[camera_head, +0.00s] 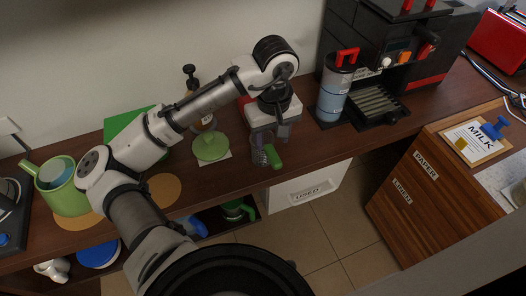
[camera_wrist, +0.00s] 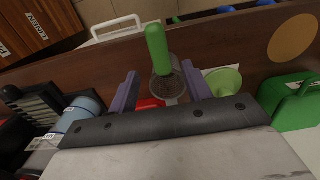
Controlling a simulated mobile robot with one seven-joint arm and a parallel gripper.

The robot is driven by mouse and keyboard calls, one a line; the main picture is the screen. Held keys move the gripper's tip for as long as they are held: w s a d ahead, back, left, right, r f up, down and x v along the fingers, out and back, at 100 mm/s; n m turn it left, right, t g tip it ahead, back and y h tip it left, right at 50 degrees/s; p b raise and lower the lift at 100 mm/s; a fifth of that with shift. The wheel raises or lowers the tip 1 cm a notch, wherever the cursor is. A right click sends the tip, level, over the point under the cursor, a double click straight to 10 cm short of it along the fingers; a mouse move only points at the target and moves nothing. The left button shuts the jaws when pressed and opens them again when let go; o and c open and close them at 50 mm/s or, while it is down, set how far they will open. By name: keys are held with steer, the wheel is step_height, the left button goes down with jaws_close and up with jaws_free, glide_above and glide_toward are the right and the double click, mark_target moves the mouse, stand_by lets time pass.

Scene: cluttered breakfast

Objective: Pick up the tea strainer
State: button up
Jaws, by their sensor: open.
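The tea strainer has a green handle and a dark mesh bowl. In the wrist view the tea strainer (camera_wrist: 158,50) lies between my finger pads, its handle pointing away from my palm toward the counter's front edge. In the head view its green handle (camera_head: 273,157) shows below my gripper, near that edge; the bowl is mostly hidden. My gripper (camera_head: 270,139) is over the strainer. In the wrist view my gripper (camera_wrist: 160,72) is open, with a purple finger on each side and visible gaps to the strainer.
A blue-filled canister (camera_head: 333,92) and a coffee machine (camera_head: 398,62) stand to the right. A white bin (camera_head: 305,188) sits below the counter (camera_head: 215,175).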

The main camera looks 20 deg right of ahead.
mark_target(271, 150)
steer(key=shift+s+a+f+p, duration=0.1)
steer(key=shift+f+p, duration=0.3)
steer(key=shift+f, duration=2.85)
jaws_close()
